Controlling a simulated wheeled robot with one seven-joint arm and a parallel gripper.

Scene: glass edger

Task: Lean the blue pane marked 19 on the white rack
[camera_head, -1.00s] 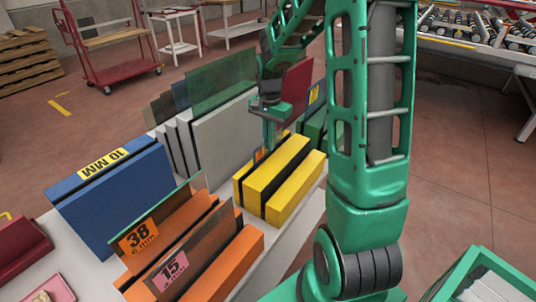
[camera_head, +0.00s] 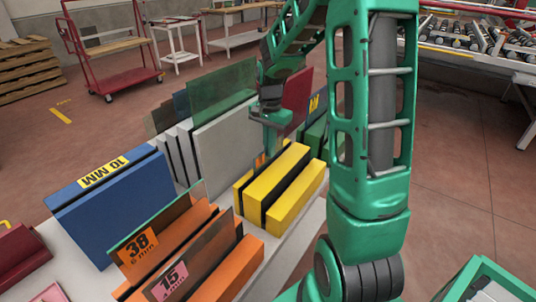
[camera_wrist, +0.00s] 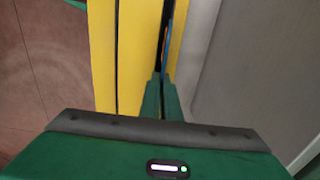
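My gripper (camera_head: 270,143) points down at the far left end of the yellow rack (camera_head: 285,190). In the wrist view its two fingers (camera_wrist: 161,88) are close together, with a thin blue edge (camera_wrist: 163,58) between their tips. This looks like the top edge of the blue pane, standing in the dark slot between yellow blocks (camera_wrist: 132,45). The fingers look shut on it. The number 19 is not readable, and most of the pane is hidden. The white rack (camera_head: 225,140) stands left of my gripper, with a green pane (camera_head: 222,95) and other dark panes leaning in it.
A blue rack marked 10 MM (camera_head: 115,205) and an orange rack (camera_head: 235,268) with panes marked 38 (camera_head: 140,243) and 15 (camera_head: 170,282) stand nearer. A dark red pane (camera_head: 298,97) and a green rack (camera_head: 316,136) lie beyond the yellow rack.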

